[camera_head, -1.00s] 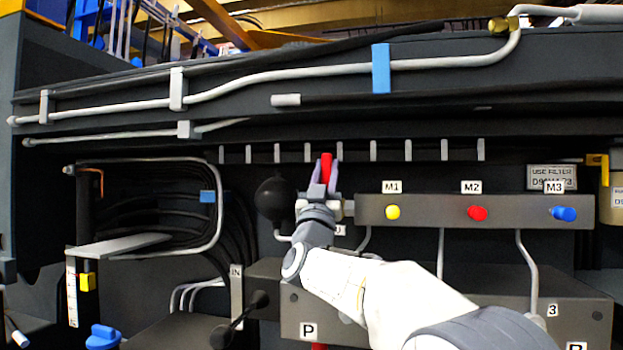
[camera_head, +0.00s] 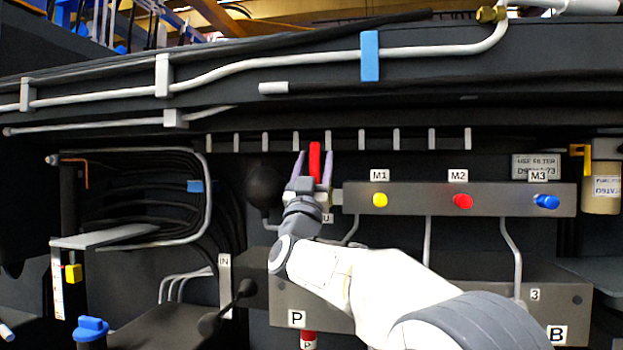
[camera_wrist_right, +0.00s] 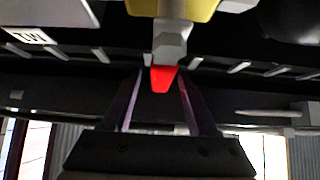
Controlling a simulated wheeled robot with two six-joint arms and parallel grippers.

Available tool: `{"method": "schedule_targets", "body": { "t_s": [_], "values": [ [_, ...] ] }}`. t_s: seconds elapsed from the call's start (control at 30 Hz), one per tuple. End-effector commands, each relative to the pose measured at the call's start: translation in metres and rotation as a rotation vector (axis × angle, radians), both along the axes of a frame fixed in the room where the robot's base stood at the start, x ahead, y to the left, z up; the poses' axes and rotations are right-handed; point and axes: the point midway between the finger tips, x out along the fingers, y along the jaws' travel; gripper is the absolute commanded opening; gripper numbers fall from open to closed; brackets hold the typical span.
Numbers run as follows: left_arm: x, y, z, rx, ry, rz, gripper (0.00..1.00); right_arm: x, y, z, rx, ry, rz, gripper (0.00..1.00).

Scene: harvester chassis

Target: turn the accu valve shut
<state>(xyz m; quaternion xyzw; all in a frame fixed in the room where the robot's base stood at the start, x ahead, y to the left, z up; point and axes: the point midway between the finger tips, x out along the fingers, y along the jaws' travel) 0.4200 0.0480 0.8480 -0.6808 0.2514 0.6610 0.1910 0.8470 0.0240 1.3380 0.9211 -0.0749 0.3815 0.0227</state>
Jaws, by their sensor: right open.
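The accu valve's red handle (camera_head: 314,158) points straight up in the head view, left of the grey gauge block. My right gripper (camera_head: 313,168) is open, with one finger on each side of the handle and gaps between. In the right wrist view, the red handle (camera_wrist_right: 162,79) shows between the tips of the open right gripper (camera_wrist_right: 160,84), below a grey stem and a yellow body (camera_wrist_right: 195,9). The gripper hides most of the valve body and its label in the head view. My left gripper is not in view.
The gauge block (camera_head: 408,200) with yellow, red and blue caps is right of the gripper. A black ball-shaped part (camera_head: 266,187) is close on its left. A row of short grey pegs (camera_head: 396,139) runs above. A lower block (camera_head: 400,310) carries further labels.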

Motion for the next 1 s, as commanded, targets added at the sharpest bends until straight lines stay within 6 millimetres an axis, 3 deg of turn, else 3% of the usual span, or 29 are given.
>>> {"method": "schedule_targets", "body": {
  "t_s": [0.3, 0.5, 1.0],
  "values": [
    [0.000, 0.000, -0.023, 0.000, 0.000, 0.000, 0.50, -0.042, 0.008, -0.045, 0.000, 0.002, 0.004, 0.59],
    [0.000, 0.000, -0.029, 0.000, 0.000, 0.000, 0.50, -0.061, 0.010, -0.064, 0.001, 0.002, 0.002, 0.59],
    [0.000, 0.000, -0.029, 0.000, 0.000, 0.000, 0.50, -0.067, 0.011, -0.068, 0.002, 0.001, 0.000, 0.59]
  ]
}}
